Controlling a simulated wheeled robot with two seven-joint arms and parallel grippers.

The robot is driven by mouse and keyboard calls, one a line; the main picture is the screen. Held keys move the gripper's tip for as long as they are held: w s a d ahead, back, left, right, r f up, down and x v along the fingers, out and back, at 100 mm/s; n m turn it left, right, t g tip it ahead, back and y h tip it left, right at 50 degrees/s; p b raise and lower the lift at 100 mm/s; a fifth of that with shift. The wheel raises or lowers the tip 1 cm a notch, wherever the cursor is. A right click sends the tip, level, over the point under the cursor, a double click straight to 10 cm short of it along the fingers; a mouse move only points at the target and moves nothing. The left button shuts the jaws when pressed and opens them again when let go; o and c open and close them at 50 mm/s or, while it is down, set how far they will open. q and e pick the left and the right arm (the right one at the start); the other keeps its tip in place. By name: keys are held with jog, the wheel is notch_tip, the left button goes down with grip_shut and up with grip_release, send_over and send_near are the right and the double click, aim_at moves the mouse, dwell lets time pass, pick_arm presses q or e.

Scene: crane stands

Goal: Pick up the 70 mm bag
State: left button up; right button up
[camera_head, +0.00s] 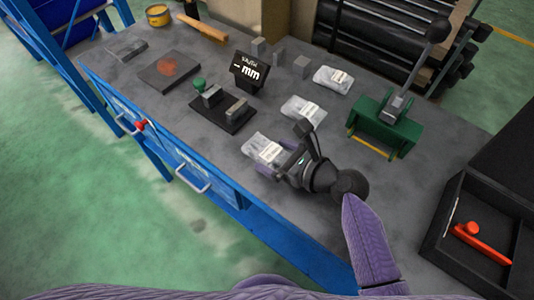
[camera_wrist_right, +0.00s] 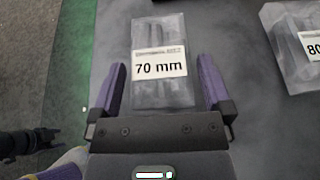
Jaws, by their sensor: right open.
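The 70 mm bag (camera_wrist_right: 160,92) is a clear bag with a white "70 mm" label and grey pieces inside. In the head view it is the clear bag (camera_head: 262,147) lying near the blue front edge of the grey bench. My right gripper (camera_wrist_right: 162,75) is open, with one purple finger on each side of the bag, apart from it in the wrist view. In the head view the right gripper (camera_head: 278,155) is beside and over the bag's right end, partly hiding it. I cannot tell its exact height.
A bag marked "80" (camera_wrist_right: 298,48) lies right of the 70 mm bag; a third bag (camera_head: 333,80) lies farther back.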

jog(key=shift+w+a+f, duration=0.3)
jog(key=shift+w+a, duration=0.05)
jog(key=shift+a, duration=0.1)
jog(key=shift+r, duration=0.1)
jog(key=c, duration=1.3)
